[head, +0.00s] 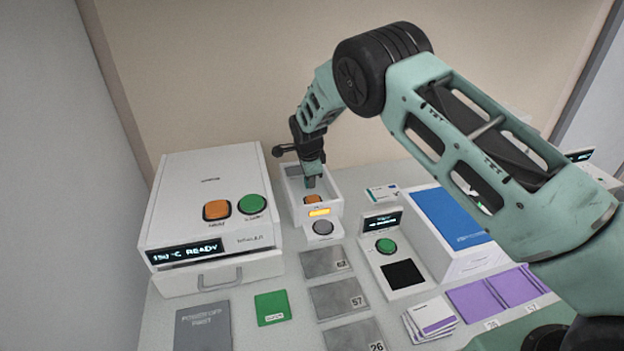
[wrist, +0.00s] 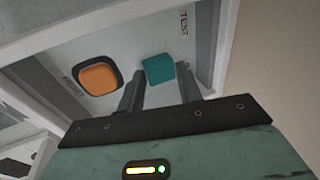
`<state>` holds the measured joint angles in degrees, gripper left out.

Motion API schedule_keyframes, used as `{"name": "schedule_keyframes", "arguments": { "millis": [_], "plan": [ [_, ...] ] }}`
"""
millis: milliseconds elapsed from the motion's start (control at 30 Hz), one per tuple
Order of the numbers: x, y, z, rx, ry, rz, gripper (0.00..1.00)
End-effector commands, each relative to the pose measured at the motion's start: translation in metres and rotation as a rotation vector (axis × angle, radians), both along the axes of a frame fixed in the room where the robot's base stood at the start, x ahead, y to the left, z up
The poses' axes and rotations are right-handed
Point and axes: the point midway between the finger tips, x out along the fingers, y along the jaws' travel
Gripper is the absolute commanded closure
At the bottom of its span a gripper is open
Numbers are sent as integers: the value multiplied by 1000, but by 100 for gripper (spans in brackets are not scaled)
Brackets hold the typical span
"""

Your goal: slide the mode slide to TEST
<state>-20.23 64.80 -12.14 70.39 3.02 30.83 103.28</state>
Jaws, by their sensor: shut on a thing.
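The mode slide's teal knob (wrist: 159,68) shows in the wrist view on a light panel, between the two dark fingers of my gripper (wrist: 160,84). The gripper is shut on it. The printed word TEST (wrist: 184,22) is on the panel above and to the right of the knob, with a gap between them. An orange button (wrist: 98,76) is to the left of the knob. In the head view my gripper (head: 312,182) reaches down into the white open-topped unit (head: 333,188) and hides the knob there.
A white machine reading READY (head: 205,180) stands close to the left of the unit. A small display with a green button (head: 386,245) and a blue-topped box (head: 452,218) are to the right. Grey numbered plates (head: 338,299) lie in front.

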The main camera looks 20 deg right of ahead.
Motion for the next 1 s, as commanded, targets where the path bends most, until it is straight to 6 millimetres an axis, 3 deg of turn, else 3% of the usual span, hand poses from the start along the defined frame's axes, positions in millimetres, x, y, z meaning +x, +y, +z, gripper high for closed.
{"name": "schedule_keyframes", "arguments": {
  "millis": [1000],
  "plan": [
    [-2,42,-2,3,3,5,79]
  ]
}}
